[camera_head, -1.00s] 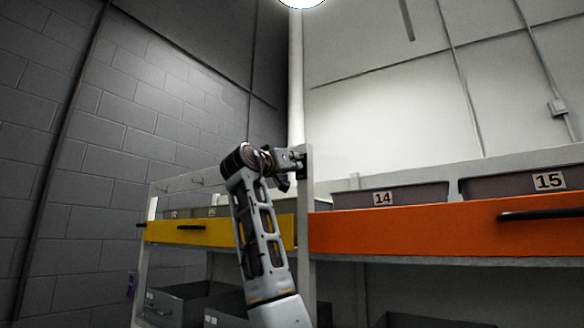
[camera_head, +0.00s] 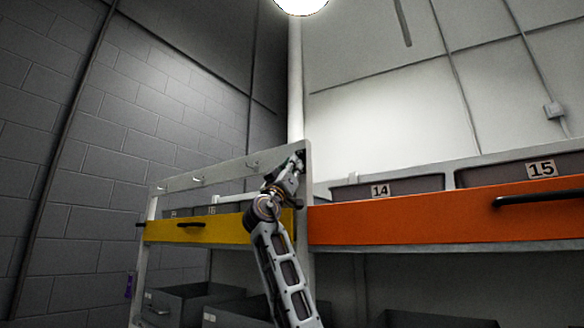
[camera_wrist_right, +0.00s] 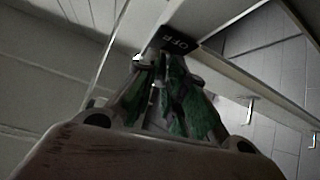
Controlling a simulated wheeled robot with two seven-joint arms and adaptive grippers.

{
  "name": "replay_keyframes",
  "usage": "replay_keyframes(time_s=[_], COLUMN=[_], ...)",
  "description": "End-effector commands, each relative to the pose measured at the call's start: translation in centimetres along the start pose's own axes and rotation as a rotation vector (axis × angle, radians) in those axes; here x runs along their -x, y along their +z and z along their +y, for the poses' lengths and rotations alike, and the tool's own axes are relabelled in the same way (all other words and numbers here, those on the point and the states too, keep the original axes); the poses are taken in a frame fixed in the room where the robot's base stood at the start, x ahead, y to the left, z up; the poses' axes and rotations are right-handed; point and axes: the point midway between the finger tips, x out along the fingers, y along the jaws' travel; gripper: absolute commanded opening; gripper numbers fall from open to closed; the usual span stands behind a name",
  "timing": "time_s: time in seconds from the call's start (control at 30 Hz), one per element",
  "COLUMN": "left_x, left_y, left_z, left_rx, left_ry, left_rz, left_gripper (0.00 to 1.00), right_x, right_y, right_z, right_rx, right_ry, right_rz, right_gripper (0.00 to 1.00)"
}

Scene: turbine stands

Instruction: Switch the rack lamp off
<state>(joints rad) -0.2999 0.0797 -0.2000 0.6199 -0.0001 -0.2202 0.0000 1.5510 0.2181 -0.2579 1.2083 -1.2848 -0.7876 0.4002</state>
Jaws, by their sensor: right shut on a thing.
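The switch (camera_wrist_right: 180,43), a small dark box with a white OFF label, sits on the pale rack post (camera_wrist_right: 225,75) in the right wrist view. My right gripper (camera_wrist_right: 165,60) has its green-padded fingers drawn together at the box, shut on a part of the switch that the fingers hide. In the head view the same gripper (camera_head: 298,160) is at the top of the rack post (camera_head: 304,185) and covers most of the switch. A round lamp (camera_head: 301,4) glows white at the top edge; whether it is the rack lamp I cannot tell. My left gripper is out of view.
A yellow drawer front (camera_head: 200,229) is left of the post, an orange one (camera_head: 420,216) right of it. Grey bins labelled 14 (camera_head: 380,190) and 15 (camera_head: 541,169) stand above the orange front. Hooks (camera_head: 252,165) line the upper rail. Lower bins (camera_head: 185,300) stand below.

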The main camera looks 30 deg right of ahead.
Motion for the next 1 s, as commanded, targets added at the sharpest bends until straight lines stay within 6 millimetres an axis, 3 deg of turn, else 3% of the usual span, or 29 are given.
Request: replay_keyframes(time_s=[0.5, 0.53, 0.7, 1.0], left_x=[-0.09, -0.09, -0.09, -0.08], left_y=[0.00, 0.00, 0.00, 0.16], left_z=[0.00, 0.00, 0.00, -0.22], left_rx=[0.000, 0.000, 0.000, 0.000], left_ry=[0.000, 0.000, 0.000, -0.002], left_rz=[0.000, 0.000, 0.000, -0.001], left_gripper=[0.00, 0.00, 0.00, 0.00], right_x=[0.13, 0.13, 0.09, 0.06], right_y=[0.17, 0.17, 0.15, 0.14], right_z=[-0.19, -0.20, -0.14, -0.07], right_rx=[0.003, 0.003, 0.002, 0.002], right_ry=[0.002, 0.002, 0.003, 0.004], right_rz=[0.022, 0.022, 0.022, 0.021], right_gripper=[0.00, 0.15, 0.34, 0.34])
